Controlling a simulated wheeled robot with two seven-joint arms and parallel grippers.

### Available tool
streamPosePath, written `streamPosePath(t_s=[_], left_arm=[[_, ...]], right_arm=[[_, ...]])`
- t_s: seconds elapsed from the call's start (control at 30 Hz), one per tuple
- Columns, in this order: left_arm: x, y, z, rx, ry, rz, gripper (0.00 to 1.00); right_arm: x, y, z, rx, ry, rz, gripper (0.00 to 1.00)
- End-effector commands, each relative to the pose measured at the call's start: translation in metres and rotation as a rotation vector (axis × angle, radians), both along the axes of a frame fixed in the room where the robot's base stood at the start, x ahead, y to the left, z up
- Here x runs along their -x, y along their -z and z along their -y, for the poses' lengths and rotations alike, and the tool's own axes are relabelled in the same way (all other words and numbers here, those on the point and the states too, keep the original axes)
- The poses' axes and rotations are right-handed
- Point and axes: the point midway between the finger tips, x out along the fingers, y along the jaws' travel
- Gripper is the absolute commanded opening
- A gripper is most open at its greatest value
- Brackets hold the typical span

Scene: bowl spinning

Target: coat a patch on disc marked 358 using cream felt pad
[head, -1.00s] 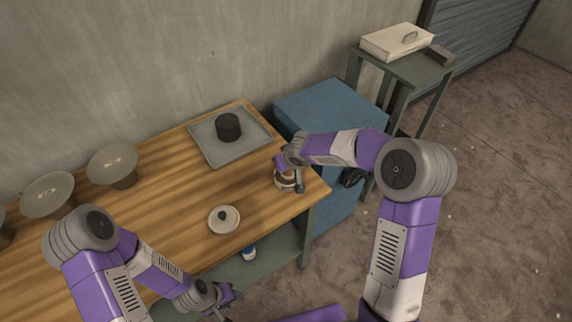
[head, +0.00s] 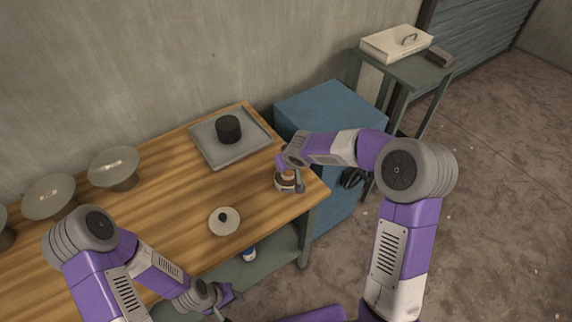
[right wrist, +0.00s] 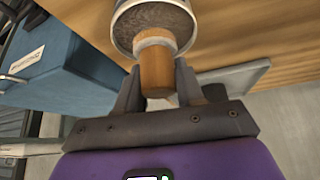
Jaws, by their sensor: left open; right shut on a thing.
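Grey discs stand in a row at the left of the bench in the head view: one (head: 114,162), another (head: 49,195), and one cut off at the edge (head: 2,215). Their pale marks are too small to read. My right gripper (head: 284,165) is shut on a wooden handle (right wrist: 157,73) with a pale collar, possibly the cream felt pad. Its lower end is at the mouth of a small round tin (head: 286,184) with brown contents, also in the right wrist view (right wrist: 119,28). My left gripper (head: 223,295) is open and empty in front of the bench.
A cream lid-like round (head: 229,229) with a dark knob lies on the wooden bench (head: 180,195). A grey tray (head: 205,145) holds a black cylinder (head: 228,128). A blue cabinet (head: 330,105) adjoins the bench. A side table holds a pale box (head: 396,43).

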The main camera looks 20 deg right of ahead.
Motion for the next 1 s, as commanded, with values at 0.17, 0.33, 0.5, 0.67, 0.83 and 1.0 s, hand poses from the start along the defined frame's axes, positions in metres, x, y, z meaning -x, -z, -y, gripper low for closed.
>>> streamPosePath(t_s=[0.17,0.33,0.5,0.67,0.83,1.0], left_arm=[[0.000,-0.013,0.000,0.000,0.000,0.000,0.43],[0.000,-0.022,0.000,0.000,0.000,0.000,0.43],[0.000,-0.032,0.000,0.000,0.000,0.000,0.43],[0.000,-0.037,0.000,0.000,0.000,0.000,0.43],[0.000,-0.038,0.000,0.000,0.000,0.000,0.43],[0.000,-0.037,0.000,0.000,0.000,0.000,0.43]], right_arm=[[-0.001,-0.020,0.000,-0.001,0.000,0.005,0.13],[-0.002,-0.034,0.000,-0.001,0.000,0.007,0.13],[-0.002,-0.047,0.000,0.000,0.000,0.007,0.13],[-0.002,-0.057,0.000,-0.002,0.001,0.007,0.13],[-0.002,-0.058,0.000,-0.001,0.000,0.007,0.13],[-0.002,-0.057,0.000,-0.001,0.000,0.007,0.13]])
